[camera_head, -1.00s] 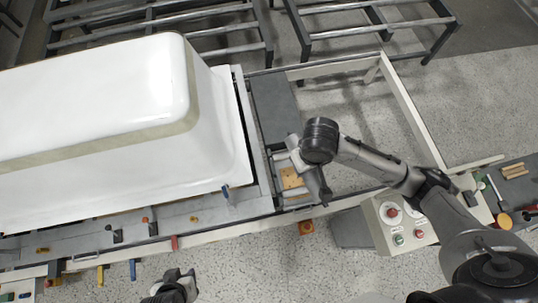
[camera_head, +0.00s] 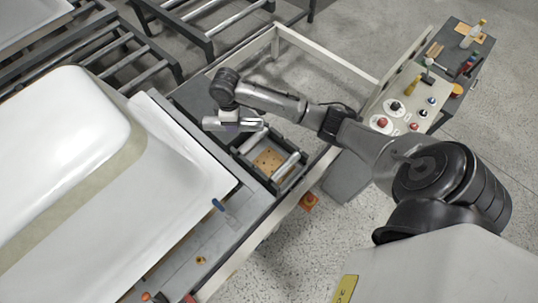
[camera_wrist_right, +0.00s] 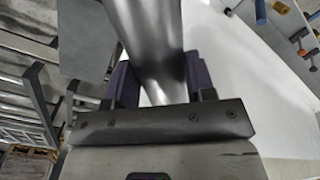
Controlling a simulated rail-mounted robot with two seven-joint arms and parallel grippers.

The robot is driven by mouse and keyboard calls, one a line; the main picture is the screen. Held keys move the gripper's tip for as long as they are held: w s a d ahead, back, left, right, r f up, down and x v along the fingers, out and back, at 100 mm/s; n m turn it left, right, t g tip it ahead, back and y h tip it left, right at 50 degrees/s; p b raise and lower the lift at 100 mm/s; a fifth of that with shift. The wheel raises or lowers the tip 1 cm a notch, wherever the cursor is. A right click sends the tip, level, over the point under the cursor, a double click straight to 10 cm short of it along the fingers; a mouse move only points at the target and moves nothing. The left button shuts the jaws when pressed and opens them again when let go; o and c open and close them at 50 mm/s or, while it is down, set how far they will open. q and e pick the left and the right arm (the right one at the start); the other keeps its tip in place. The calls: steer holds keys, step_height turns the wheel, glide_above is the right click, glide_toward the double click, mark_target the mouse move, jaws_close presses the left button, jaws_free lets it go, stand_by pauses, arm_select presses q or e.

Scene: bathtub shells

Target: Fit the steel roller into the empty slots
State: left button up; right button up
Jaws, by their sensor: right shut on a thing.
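My right gripper (camera_head: 234,118) is shut on the steel roller (camera_head: 212,124), a bright bar lying roughly level in the head view. In the right wrist view the roller (camera_wrist_right: 152,40) is a large grey cylinder between two purple finger pads. It is above and to the left of a dark frame (camera_head: 244,160), apart from or overlapping its far end; I cannot tell which. Two light rollers show in the frame, with a gap between them over a board with holes (camera_head: 268,161). The slots are too small to make out. My left gripper is not in view.
A white bathtub shell (camera_head: 60,150) on a grey bench fills the left. A control box with buttons (camera_head: 383,122) stands at right, near a cluttered dark table (camera_head: 462,62). Roller racks (camera_head: 140,62) stand at the back left. Floor inside the pale rail is open.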

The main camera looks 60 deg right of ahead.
steer(key=w+d+f+n+b, duration=0.3)
steer(key=d+f+n+b, duration=0.1)
steer(key=d+f+b, duration=1.05)
steer(key=s+d+f+n+b, duration=0.25)
steer(key=d+f+b, duration=0.3)
steer(key=f, duration=0.35)
steer(key=s+d+f+n+b, duration=0.2)
steer(key=d+f+n+b, duration=0.15)
steer(key=d+f, duration=0.4)
steer(key=shift+m+g, duration=0.5)
steer(key=s, duration=0.2)
steer(key=s+b, duration=0.2)
steer(key=s, duration=0.1)
steer(key=shift+s+d+f, duration=0.25)
steer(key=shift+s+f, duration=0.05)
steer(key=shift+n, duration=0.4)
steer(key=s+a, duration=0.3)
steer(key=s+a+f+b, duration=0.1)
steer(key=s+a, duration=0.1)
steer(key=a, duration=0.1)
steer(key=s+a, duration=0.3)
steer(key=a, duration=0.1)
steer(key=shift+s+f, duration=0.25)
steer(key=shift+s, duration=0.05)
jaws_close()
steer(key=w+a+f+b, duration=0.2)
steer(key=w+f+b, duration=0.7)
steer(key=w+f, duration=0.2)
steer(key=shift+a+b, duration=0.3)
